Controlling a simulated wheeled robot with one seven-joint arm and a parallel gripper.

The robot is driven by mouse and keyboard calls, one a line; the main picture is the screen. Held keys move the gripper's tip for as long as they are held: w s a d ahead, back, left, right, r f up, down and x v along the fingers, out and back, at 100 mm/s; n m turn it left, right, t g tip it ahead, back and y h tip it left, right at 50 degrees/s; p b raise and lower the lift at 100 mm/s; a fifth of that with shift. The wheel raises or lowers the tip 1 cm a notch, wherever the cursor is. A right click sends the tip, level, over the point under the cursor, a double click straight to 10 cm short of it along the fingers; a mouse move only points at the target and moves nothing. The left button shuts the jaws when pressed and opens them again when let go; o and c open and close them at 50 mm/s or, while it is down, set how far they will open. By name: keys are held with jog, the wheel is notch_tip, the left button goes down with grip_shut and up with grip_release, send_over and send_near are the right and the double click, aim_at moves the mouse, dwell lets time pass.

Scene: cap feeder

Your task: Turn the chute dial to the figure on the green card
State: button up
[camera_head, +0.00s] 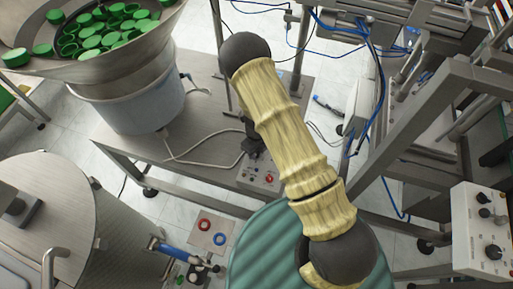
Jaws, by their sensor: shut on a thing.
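My gripper (253,151) is small and dark in the head view, low at a grey control box (258,180) on the steel bench. It is shut on what appears to be the chute dial on that box. The dial is hidden by the gripper, so its pointer and figures cannot be read. Small red parts show on the front of the box. My arm, in a pale yellow sleeve with black joints, crosses the middle of the view and hides part of the bench. I cannot make out a green card.
A bowl feeder (128,95) full of green caps stands at the upper left. A steel drum (50,215) is at the lower left. A plate with red and blue rings (211,232) lies below the bench. A panel with black knobs (481,230) and frames crowd the right.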

aim_at(257, 153)
jog(key=shift+w+r+m+p, duration=0.15)
jog(key=shift+m+p, duration=1.25)
jog(key=shift+m, duration=0.8)
jog(key=o, duration=1)
notch_tip(257, 153, up, 17)
jog(key=shift+r, duration=0.15)
